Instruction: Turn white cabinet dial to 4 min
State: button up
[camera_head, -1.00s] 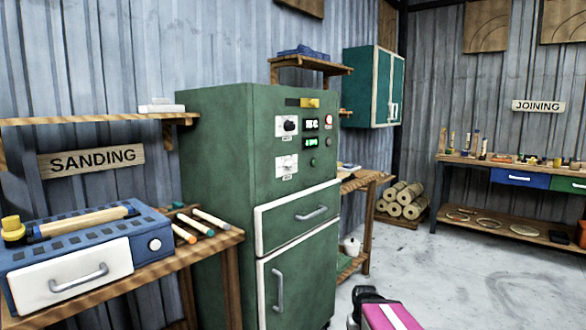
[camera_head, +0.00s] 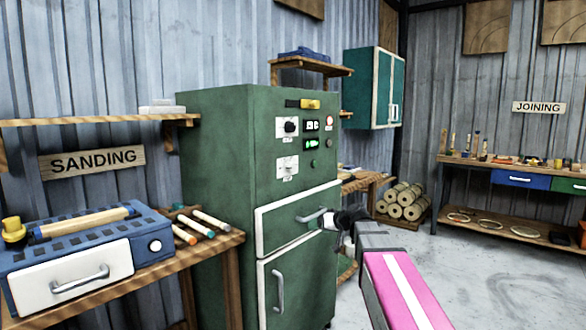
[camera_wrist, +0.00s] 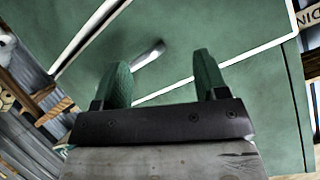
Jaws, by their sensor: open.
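The cabinet (camera_head: 218,150) is tall and green, with white-edged drawer and door fronts. Its upper front has a dark dial (camera_head: 290,126) on a white plate and a lower, lighter dial (camera_head: 287,166) on another white plate. Small displays (camera_head: 311,125) sit to their right; I cannot read the dial settings. My gripper (camera_head: 335,219) is open, below and right of the dials, in front of the drawer near its handle (camera_head: 311,215). In the wrist view, my gripper (camera_wrist: 161,65) has its two green fingers apart with nothing between them; no dial shows there.
A workbench (camera_head: 205,252) with a blue drawer unit (camera_head: 75,250) stands left of the cabinet. The floor (camera_head: 480,270) on the right is mostly clear.

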aim_at(293, 166)
jog(key=w+a+r+n+t+y, duration=0.1)
jog(key=w+r+t+y, duration=0.1)
jog(key=r, duration=0.8)
jog(key=w+a+r+n+t+y, duration=0.1)
jog(key=w+r+y, duration=0.15)
jog(key=r, duration=0.85)
jog(key=x, duration=1.1)
jog(key=shift+f, duration=0.25)
jog(key=c, duration=0.9)
